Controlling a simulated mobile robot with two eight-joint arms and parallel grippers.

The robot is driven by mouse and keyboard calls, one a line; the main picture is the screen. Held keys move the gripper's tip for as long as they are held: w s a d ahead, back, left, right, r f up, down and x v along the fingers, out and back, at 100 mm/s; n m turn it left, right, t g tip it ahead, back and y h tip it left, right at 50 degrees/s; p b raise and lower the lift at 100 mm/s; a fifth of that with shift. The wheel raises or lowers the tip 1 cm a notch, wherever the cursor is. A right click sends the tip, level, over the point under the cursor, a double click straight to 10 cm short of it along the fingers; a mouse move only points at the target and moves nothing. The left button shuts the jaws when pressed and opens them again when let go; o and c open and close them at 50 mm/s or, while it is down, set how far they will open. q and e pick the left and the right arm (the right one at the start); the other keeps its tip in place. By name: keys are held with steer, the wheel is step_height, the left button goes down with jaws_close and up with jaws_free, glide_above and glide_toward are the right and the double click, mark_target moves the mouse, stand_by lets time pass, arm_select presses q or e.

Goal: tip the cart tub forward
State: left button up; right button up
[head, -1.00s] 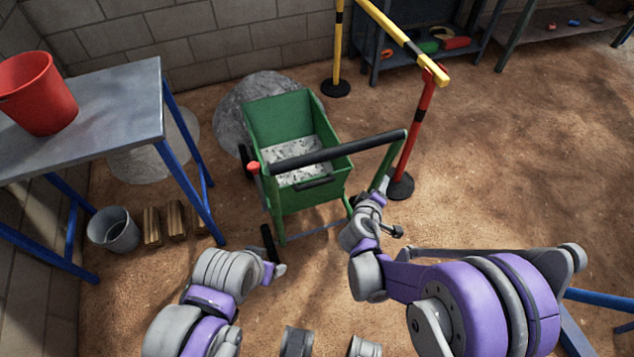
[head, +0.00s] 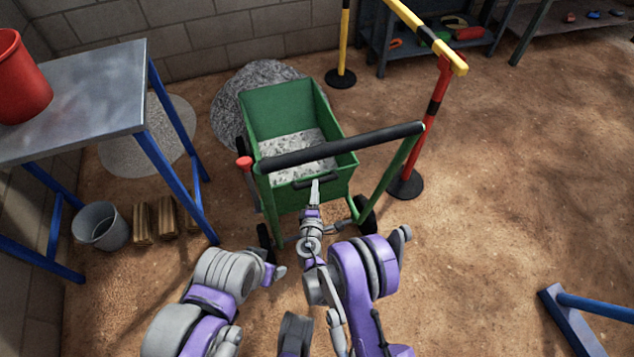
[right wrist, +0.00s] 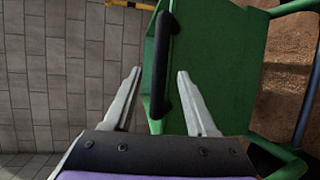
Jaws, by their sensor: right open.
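The green cart tub (head: 262,108) stands upright in the head view, with grey and white gravel (head: 290,150) inside. A short black handle (head: 325,180) is on its near face. My right gripper (head: 315,185) is at this handle, below the push bar. In the right wrist view the open fingers (right wrist: 158,73) point at the handle (right wrist: 160,60), which appears between them; I cannot tell whether they touch it.
The cart's black push bar (head: 340,147) passes above my right gripper, with a red knob (head: 243,162) at its left. A metal table (head: 90,95) and grey bucket (head: 100,226) are left. A red and yellow barrier (head: 430,110) stands close right. Open floor lies further right.

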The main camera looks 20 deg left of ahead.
steer(key=x, duration=0.5)
steer(key=shift+b, duration=0.3)
jaws_close()
stand_by(1.1)
